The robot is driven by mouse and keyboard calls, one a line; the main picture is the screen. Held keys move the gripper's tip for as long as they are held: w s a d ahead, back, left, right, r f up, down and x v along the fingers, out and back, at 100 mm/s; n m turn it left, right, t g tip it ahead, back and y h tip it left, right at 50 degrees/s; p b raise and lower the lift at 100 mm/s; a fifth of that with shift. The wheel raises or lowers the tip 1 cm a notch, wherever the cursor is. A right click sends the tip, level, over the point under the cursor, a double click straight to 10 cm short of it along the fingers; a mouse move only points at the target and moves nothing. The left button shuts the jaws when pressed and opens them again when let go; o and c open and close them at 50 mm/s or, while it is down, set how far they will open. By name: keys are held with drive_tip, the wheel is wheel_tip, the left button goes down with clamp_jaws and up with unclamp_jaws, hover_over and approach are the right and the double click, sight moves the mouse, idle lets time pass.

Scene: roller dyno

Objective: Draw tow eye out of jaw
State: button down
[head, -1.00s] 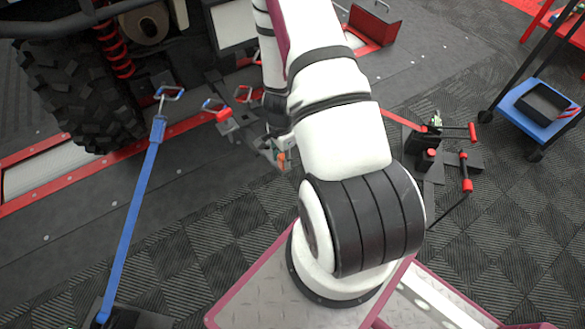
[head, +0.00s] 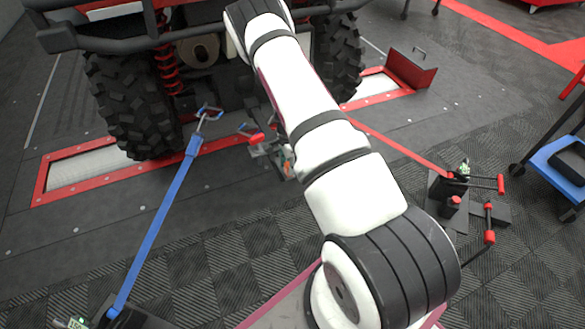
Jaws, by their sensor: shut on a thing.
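My arm reaches forward from the lower right toward the front of an off-road vehicle. My gripper (head: 285,158) is mostly hidden behind my arm, low in front of the vehicle; its fingertips and what they hold cannot be made out. A small stand with a grey jaw-like part (head: 268,152) and a red piece (head: 256,138) shows just left of my arm. An orange-red bit (head: 288,167) shows beside it. I cannot tell the tow eye apart from these parts.
A blue strap (head: 160,225) runs from a hook (head: 206,114) at the vehicle to the lower left. A red strap (head: 395,144) runs right to a black floor anchor (head: 450,200). A blue cart (head: 560,165) stands at the right. Checkered floor in front is mostly clear.

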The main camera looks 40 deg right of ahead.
drive_tip(key=s+a+r, duration=0.1)
drive_tip(key=s+a, duration=0.1)
drive_tip(key=s, duration=0.4)
drive_tip(key=s+a+r, duration=0.1)
drive_tip(key=s, duration=0.6)
drive_tip(key=shift+s+a+r+b, duration=0.15)
drive_tip(key=shift+a+b, duration=0.2)
drive_tip(key=shift+b, duration=0.05)
idle(0.8)
idle(0.4)
